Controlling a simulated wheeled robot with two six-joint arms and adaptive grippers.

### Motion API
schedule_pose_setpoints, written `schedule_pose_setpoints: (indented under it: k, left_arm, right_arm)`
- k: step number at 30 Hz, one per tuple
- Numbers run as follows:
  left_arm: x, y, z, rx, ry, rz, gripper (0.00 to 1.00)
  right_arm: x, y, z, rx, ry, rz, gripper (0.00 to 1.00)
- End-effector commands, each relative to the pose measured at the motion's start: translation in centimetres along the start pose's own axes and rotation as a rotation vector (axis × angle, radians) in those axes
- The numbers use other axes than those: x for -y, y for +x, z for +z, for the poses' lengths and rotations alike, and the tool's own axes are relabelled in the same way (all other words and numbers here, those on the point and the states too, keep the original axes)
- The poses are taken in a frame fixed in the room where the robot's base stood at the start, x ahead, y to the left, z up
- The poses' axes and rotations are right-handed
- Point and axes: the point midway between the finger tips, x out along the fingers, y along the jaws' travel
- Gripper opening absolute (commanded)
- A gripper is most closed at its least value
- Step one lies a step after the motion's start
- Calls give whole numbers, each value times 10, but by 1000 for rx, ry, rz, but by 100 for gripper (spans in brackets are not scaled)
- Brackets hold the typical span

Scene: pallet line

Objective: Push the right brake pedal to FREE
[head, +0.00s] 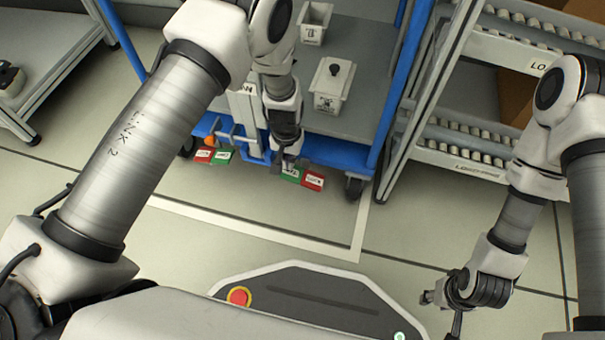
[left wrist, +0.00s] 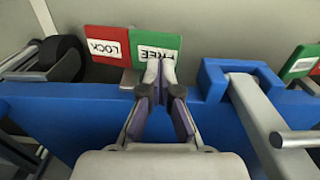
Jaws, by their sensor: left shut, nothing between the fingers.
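The right brake pedal has a green FREE plate (head: 290,174) and a red LOCK plate (head: 313,180) at the cart's front edge. In the left wrist view the FREE plate (left wrist: 163,42) and the LOCK plate (left wrist: 106,41) appear upside down. My left gripper (head: 287,163) is shut and empty. In the wrist view its fingertips (left wrist: 158,68) overlap the lower edge of the FREE plate; I cannot tell if they touch it. My right gripper (head: 438,298) hangs at the lower right, far from the pedal; its finger opening is unclear.
The left pedal (head: 213,155) lies further left on the blue cart frame (head: 330,152). A caster (head: 355,187) stands right of the right pedal. Two white bins stand on the cart deck (head: 362,60). A roller rack (head: 455,150) is on the right. Floor in front is clear.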

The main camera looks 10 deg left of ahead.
Motion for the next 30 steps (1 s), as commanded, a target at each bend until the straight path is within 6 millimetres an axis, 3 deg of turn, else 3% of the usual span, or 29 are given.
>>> schedule_pose_setpoints:
  k: [30]
  left_arm:
    - [0, 16, 0, 0, 0, 0, 0]
  right_arm:
    - [0, 8, 0, 0, 0, 0, 40]
